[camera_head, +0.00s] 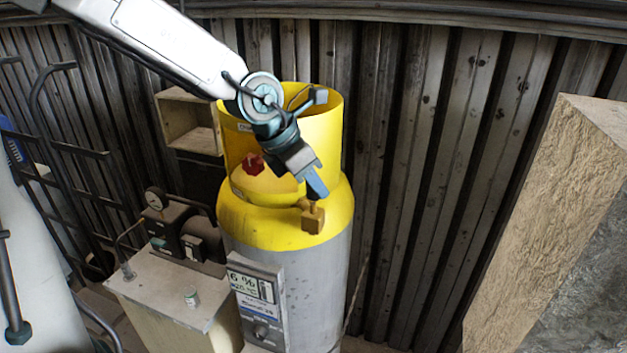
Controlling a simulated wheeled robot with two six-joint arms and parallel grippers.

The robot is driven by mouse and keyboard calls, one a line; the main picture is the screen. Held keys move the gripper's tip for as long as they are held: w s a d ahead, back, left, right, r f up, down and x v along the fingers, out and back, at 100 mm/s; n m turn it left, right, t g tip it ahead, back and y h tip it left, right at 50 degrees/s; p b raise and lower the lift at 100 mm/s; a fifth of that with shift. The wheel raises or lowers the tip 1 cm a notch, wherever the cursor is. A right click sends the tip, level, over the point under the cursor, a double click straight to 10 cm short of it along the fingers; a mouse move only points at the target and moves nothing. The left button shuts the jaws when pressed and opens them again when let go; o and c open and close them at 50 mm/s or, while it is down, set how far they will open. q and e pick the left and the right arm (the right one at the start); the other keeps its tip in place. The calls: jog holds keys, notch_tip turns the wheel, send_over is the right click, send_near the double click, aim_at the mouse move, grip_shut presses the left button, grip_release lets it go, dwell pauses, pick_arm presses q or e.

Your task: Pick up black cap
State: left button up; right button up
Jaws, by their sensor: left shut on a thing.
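My left gripper (317,188) reaches down from the upper left in front of the yellow collar of a gas cylinder (290,262). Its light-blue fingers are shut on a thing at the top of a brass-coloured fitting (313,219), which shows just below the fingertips. I cannot tell whether that fitting is attached to the cylinder. No black cap can be made out; one may be hidden between or behind the fingers. A red knob (252,165) sits inside the collar, left of the gripper. My right gripper is not in view.
A grey box with a dial (260,310) stands before the cylinder. A pump with a gauge (180,230) sits on a beige cabinet (165,295) to the left. A wooden shelf box (188,118) is behind. A large block (555,215) stands right.

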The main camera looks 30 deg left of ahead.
pick_arm(q)
jog(key=s+a+b, duration=0.1)
jog(key=s+b, duration=0.1)
jog(key=b, duration=0.1)
jog(key=shift+s+a+f, duration=0.15)
jog(key=shift+a, duration=0.05)
jog(key=s+a+r+b, duration=0.1)
jog(key=s+a+b, duration=0.6)
jog(key=s+b, duration=0.3)
jog(key=shift+s+a+r, duration=0.2)
jog(key=shift+s+r, duration=0.15)
jog(key=shift+s, duration=0.2)
dwell(0.4)
